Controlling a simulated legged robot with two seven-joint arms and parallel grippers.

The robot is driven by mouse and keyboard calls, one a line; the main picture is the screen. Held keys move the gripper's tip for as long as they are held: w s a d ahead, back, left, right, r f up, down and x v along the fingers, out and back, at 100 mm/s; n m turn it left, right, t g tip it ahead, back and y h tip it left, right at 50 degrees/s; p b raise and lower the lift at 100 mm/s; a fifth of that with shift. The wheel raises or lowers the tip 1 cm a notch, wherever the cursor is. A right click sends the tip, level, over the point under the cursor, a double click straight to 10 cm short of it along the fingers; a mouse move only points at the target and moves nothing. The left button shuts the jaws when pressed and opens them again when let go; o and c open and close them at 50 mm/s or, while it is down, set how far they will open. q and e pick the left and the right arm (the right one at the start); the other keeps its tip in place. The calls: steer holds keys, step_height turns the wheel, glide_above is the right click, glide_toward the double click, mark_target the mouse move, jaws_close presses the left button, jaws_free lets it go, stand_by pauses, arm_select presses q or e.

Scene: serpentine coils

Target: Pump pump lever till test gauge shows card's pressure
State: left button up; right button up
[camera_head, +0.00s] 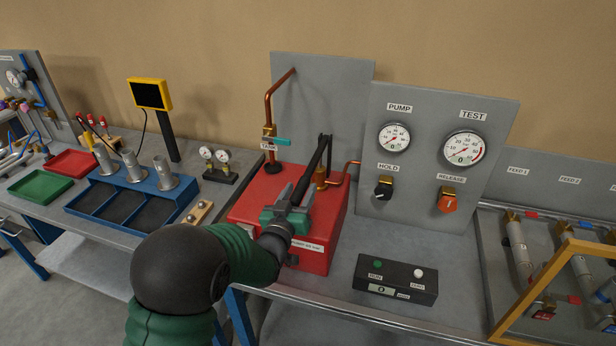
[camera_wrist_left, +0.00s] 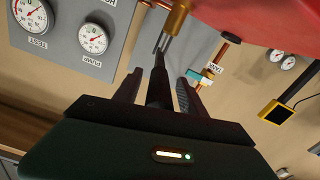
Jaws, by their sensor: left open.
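The red pump box (camera_head: 255,205) stands on the bench with a long black pump lever (camera_head: 318,158) sloping from its brass fitting down toward my gripper. My left gripper (camera_head: 290,192) is open over the red box, with the lever between its fingers; in the left wrist view the lever (camera_wrist_left: 158,85) runs between the fingers, and contact is unclear. The test gauge (camera_head: 465,149) is on the grey panel, right of the pump gauge (camera_head: 394,138); its needle is too small to read surely. A white label (camera_head: 308,245) on the box front is partly hidden and hard to read. My right gripper is out of view.
Below the gauges are the black hold knob (camera_head: 383,189) and orange release knob (camera_head: 447,202). A black box with buttons (camera_head: 396,280) sits in front. A yellow frame (camera_head: 560,262) and pipes stand right; a blue tray (camera_head: 120,207) with metal cylinders stands left.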

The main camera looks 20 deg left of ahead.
arm_select(q)
steer(key=shift+w, duration=0.35)
steer(key=shift+s+r, duration=0.2)
steer(key=shift+s, duration=0.3)
steer(key=shift+c, duration=0.4)
steer(key=shift+s+r, duration=0.1)
steer(key=shift+c, duration=1.3)
jaws_close()
